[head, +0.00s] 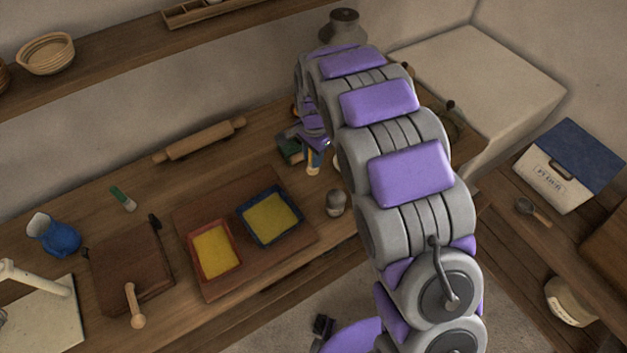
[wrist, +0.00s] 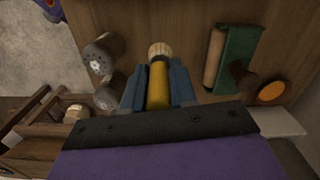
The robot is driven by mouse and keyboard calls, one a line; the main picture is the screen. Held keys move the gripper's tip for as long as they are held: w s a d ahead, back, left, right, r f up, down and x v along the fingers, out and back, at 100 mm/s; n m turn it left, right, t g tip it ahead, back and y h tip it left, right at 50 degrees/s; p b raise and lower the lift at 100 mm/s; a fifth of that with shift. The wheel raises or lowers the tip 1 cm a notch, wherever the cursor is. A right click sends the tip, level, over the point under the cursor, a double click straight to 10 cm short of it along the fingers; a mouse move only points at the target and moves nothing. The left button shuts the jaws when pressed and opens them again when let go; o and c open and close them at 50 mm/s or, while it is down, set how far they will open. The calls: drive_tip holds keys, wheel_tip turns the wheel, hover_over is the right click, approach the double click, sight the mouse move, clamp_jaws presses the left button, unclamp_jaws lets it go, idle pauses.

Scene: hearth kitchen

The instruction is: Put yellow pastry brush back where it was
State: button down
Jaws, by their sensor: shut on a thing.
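The yellow pastry brush (wrist: 158,87) is held between the blue fingers of my gripper (wrist: 158,95) in the wrist view. Its pale bristle end (wrist: 160,50) sticks out beyond the fingertips, over the wooden worktop. In the head view my gripper (head: 314,150) is over the right part of the worktop, partly hidden by my arm, and a bit of the yellow brush (head: 313,161) shows below it. I cannot tell whether the brush touches the wood.
On the worktop (head: 90,211) a green object (head: 290,149) stands left of my gripper and a grey shaker (head: 335,203) in front. A red tray (head: 214,249) and a blue tray (head: 268,215) lie on a board. A rolling pin (head: 200,140) and green-handled brush (head: 122,198) lie further left.

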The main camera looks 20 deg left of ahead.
drive_tip(key=f, duration=0.2)
drive_tip(key=d+f, duration=0.1)
drive_tip(key=f, duration=0.2)
drive_tip(key=shift+d+b, duration=0.2)
drive_tip(key=shift+b, duration=0.2)
wheel_tip(320, 180, down, 4)
drive_tip(key=shift+r+b, duration=0.15)
drive_tip(key=shift+b, duration=0.2)
drive_tip(key=shift+a, duration=0.5)
drive_tip(key=c, duration=1.3)
unclamp_jaws()
drive_tip(key=o, duration=0.3)
drive_tip(key=shift+d, duration=0.35)
drive_tip(key=shift+o, duration=0.5)
drive_tip(key=shift+d+r, duration=0.1)
drive_tip(key=shift+d, duration=0.2)
drive_tip(key=shift+a, duration=0.15)
